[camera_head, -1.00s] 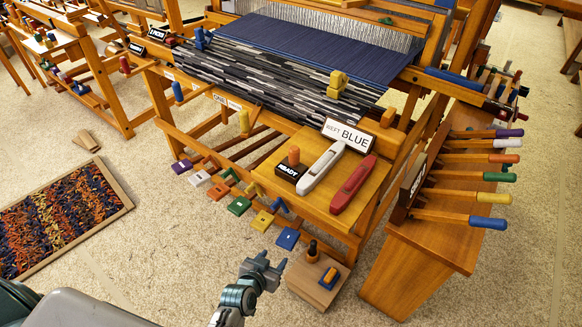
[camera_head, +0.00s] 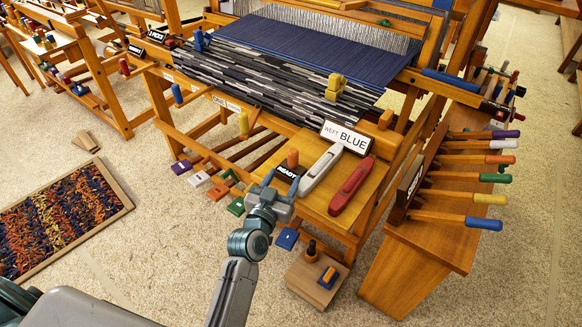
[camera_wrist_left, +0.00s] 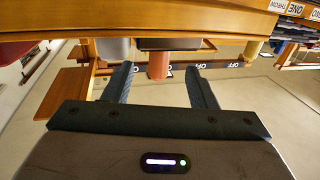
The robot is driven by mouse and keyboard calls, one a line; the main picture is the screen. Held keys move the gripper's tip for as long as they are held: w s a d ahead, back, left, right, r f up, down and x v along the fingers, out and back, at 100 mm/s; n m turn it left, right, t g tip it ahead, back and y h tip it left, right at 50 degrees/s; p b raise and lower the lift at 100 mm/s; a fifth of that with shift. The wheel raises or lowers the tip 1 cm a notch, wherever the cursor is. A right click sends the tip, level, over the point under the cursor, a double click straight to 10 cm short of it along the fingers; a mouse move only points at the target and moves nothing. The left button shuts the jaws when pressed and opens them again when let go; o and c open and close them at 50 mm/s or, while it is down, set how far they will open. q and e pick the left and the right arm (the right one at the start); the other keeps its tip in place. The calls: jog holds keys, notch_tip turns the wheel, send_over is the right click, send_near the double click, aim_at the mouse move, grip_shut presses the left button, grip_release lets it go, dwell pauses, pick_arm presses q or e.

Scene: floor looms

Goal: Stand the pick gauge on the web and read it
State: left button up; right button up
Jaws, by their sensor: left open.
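The web is the grey, black and white striped cloth (camera_head: 265,72) on the loom, with blue threads (camera_head: 300,42) behind it. A yellow block-shaped piece (camera_head: 335,86) sits at its right edge and a blue one (camera_head: 201,40) at its left. I cannot tell which thing is the pick gauge. My left gripper (camera_head: 281,181) is open and empty, just in front of the READY block (camera_head: 286,172) with its orange peg (camera_head: 292,158). In the left wrist view the peg (camera_wrist_left: 158,64) shows beyond and between the open fingers (camera_wrist_left: 161,82). My right gripper is out of view.
White (camera_head: 321,171) and red (camera_head: 352,187) shuttles lie on the wooden shelf beside a WEFT BLUE sign (camera_head: 346,136). Coloured pedals (camera_head: 287,238) hang below. A bench with coloured levers (camera_head: 440,240) stands at right.

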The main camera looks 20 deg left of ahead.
aim_at(291, 165)
pick_arm(q)
jog(key=w+p, duration=0.1)
jog(key=w, duration=0.3)
jog(key=shift+w+d+p, duration=0.15)
jog(key=shift+d+p, duration=0.05)
jog(key=shift+p, duration=0.15)
jog(key=shift+w+f, duration=0.1)
jog(key=shift+w, duration=0.3)
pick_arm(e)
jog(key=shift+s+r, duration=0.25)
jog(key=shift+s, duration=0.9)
pick_arm(q)
grip_shut()
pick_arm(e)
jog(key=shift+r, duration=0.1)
